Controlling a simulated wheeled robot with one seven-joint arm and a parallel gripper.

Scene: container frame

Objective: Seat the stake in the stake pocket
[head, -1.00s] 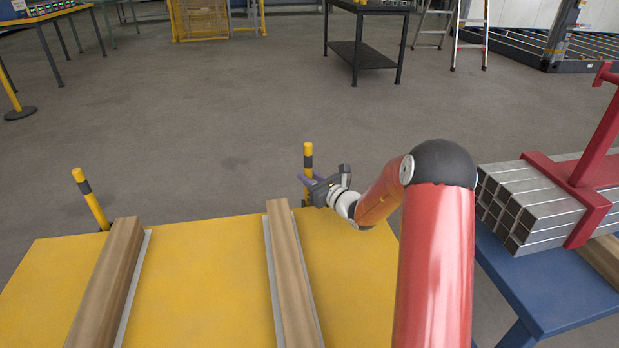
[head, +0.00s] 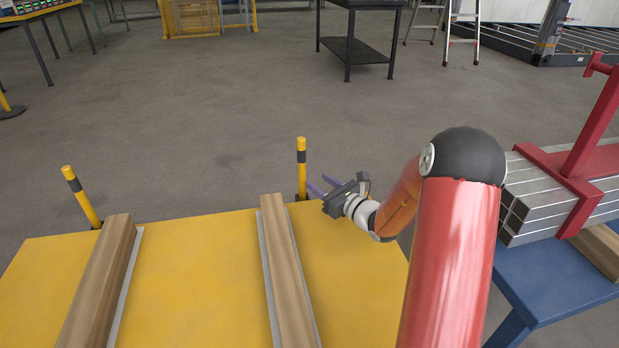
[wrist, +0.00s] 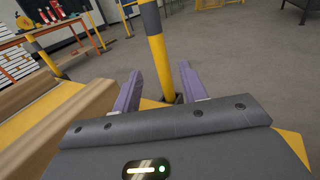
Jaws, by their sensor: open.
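A yellow stake with dark bands (head: 301,165) stands upright in the picture at the far edge of the yellow deck (head: 190,255). Its foot is at a dark stake pocket (head: 302,195); how deep it sits I cannot tell. My gripper (head: 318,184) is open and empty just right of this stake, its purple fingers pointing at it. In the wrist view the stake (wrist: 158,55) shows beyond and between the open fingers, apart from them. A second banded stake (head: 82,198) stands at the deck's far left edge, leaning left in the picture.
Two wooden beams (head: 95,285) (head: 288,270) lie across the deck. A blue table (head: 560,285) at right carries metal tubes (head: 545,195) under a red clamp frame (head: 575,160). A black trolley (head: 355,50) stands at the back.

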